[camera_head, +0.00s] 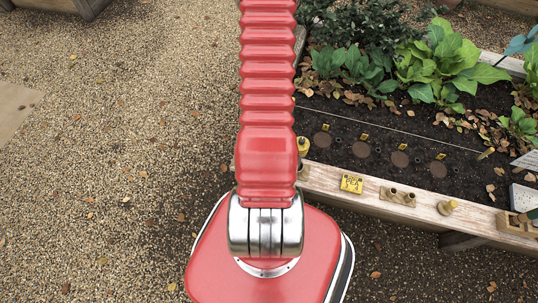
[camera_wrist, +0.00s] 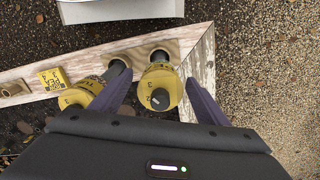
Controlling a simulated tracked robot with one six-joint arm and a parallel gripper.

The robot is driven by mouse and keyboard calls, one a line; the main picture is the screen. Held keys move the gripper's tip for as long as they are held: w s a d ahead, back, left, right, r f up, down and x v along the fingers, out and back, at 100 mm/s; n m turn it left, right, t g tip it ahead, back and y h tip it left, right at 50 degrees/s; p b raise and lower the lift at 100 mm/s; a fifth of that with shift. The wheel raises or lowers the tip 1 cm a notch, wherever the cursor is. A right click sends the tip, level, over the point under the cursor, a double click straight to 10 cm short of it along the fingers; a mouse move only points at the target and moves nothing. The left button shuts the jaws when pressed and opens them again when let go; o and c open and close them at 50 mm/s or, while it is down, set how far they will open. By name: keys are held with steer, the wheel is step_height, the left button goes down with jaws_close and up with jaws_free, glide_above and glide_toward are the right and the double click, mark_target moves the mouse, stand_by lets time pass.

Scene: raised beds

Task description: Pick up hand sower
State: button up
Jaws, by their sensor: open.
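A yellow hand sower (camera_wrist: 159,91) with a dark tip stands near the corner of the wooden rim in the wrist view, by a round wooden socket. My gripper (camera_wrist: 158,76) is open, with one purple finger on each side of this sower. I cannot tell whether the fingers touch it. A second yellow sower-like tool (camera_wrist: 80,93) with a dark shaft leans just outside the left finger, partly hidden by it. In the head view a small yellow piece (camera_head: 303,144) shows beside my arm; the gripper itself does not show there.
A white-edged box (camera_wrist: 120,10) is at the wrist view's top. Open gravel (camera_head: 120,150) lies left.

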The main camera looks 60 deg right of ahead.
steer(key=shift+f, duration=1.6)
steer(key=shift+c, duration=0.6)
steer(key=c, duration=1)
steer(key=shift+r, duration=0.15)
steer(key=shift+r, duration=4.9)
